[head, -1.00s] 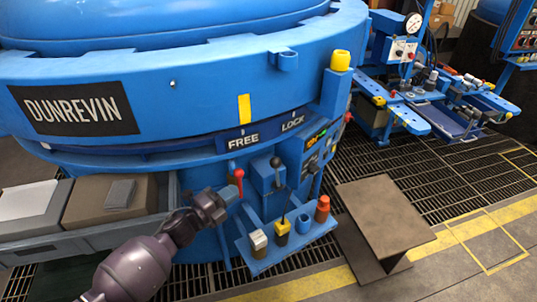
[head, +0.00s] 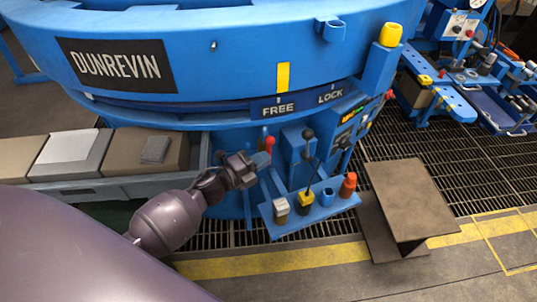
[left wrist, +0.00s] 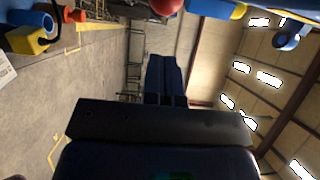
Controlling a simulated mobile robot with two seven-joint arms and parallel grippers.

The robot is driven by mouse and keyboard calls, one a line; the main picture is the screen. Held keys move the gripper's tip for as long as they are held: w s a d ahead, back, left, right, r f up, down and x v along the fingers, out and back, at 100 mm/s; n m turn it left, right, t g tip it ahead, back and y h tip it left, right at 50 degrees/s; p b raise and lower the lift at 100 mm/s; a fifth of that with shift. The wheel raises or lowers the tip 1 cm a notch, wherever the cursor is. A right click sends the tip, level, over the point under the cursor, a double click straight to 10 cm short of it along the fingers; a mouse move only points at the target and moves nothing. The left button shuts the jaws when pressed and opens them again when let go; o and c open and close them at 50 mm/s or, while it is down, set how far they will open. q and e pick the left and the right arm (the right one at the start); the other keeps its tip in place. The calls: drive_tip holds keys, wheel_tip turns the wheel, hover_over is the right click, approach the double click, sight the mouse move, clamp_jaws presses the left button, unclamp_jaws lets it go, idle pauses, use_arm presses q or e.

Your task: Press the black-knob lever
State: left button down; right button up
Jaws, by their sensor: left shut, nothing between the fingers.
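The black-knob lever (head: 308,134) stands on the blue control box of the furnace, with its round black knob up. A red-knob lever (head: 269,142) is just left of it. My left gripper (head: 262,160) is shut and empty. Its tip is right below the red knob in the picture and left of the black knob, apart from the black one. Whether it touches the red lever I cannot tell. In the left wrist view the shut dark fingers (left wrist: 165,78) point ahead, and a red ball (left wrist: 165,5) shows at the top edge. My right gripper is not in view.
A blue shelf (head: 318,212) below the levers holds a white-grey block, a yellow-based thin stick (head: 305,202), a blue cup and an orange-red piece (head: 348,186). A brown metal stand (head: 405,200) is to the right. A grey tray with boxes (head: 150,150) lies left.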

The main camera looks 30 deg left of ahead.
sight(303, 137)
use_arm(q)
drive_tip(key=b+x, duration=0.1)
drive_tip(key=x, duration=1.1)
